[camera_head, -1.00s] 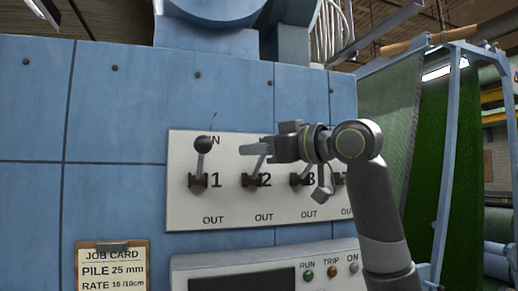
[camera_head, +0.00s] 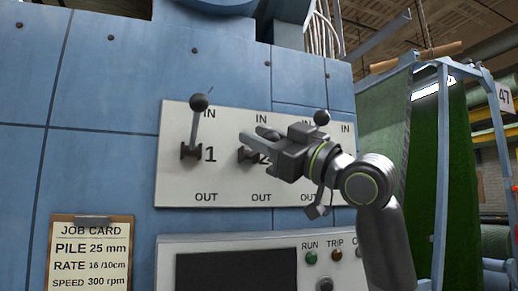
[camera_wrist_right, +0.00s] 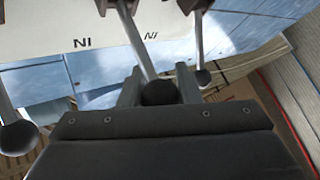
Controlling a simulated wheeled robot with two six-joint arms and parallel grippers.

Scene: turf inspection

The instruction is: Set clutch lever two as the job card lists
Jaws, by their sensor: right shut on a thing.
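Clutch lever two shows its dark base (camera_head: 246,155) beside the number 2 on the white panel (camera_head: 180,135); my right gripper hides its upper part in the head view. My right gripper (camera_head: 262,138) reaches in from the right. In the right wrist view its fingers (camera_wrist_right: 160,88) are shut on the dark ball knob (camera_wrist_right: 160,93) of lever two, whose rod runs up to the panel. The job card (camera_head: 91,255) at lower left reads pile 25 mm, rate 16 /10cm, speed 300 rpm; anything lower is cut off. My left gripper is out of view.
Lever one (camera_head: 197,120) stands raised towards IN, left of lever two. Lever three's knob (camera_head: 321,117) shows above my gripper, near IN. Below the panel is a box with a dark screen (camera_head: 235,272) and RUN and TRIP lamps. Green turf (camera_head: 453,170) hangs at right.

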